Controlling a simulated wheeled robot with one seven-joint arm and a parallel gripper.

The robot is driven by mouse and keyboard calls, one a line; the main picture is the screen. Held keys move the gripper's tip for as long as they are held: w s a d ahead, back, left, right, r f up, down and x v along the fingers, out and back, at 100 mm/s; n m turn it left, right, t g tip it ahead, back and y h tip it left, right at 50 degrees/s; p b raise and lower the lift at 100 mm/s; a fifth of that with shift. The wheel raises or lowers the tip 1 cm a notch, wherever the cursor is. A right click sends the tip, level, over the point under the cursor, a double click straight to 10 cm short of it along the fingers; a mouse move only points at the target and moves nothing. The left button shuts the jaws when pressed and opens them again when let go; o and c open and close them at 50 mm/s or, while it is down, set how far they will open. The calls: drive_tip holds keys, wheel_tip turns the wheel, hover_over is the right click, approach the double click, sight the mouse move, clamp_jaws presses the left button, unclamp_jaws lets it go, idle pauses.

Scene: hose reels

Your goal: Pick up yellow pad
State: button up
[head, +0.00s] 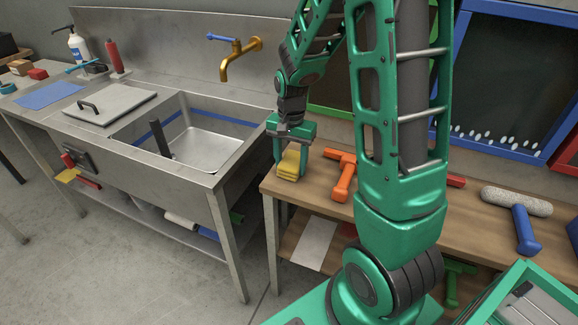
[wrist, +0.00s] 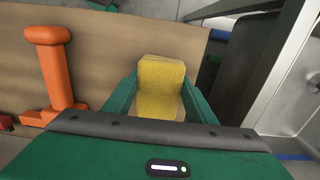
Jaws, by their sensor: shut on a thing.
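The yellow pad (head: 288,166) is at the left end of the wooden bench, near its front left corner. My gripper (head: 292,155) comes down over it from above, with its green fingers on either side of the pad. In the wrist view the yellow pad (wrist: 161,88) sits between the two fingers of my gripper (wrist: 158,98), which is shut on it. I cannot tell whether the pad rests on the bench or is just above it.
An orange tool (head: 343,174) lies on the wooden bench (head: 400,218) right of the pad. A blue-handled roller (head: 520,212) lies farther right. The steel sink (head: 195,140) stands to the left, across a narrow gap. My arm hides part of the bench.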

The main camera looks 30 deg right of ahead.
sight(289, 163)
drive_tip(key=shift+r, duration=0.15)
drive_tip(key=shift+r, duration=0.3)
drive_tip(key=r, duration=0.3)
drive_tip(key=shift+s+a+r, duration=0.1)
drive_tip(key=shift+a+r, duration=0.2)
drive_tip(key=shift+r, duration=0.1)
drive_tip(key=s+a+r, duration=0.5)
drive_tip(key=a+r, duration=0.1)
drive_tip(key=a, duration=0.4)
drive_tip(key=shift+r, duration=0.2)
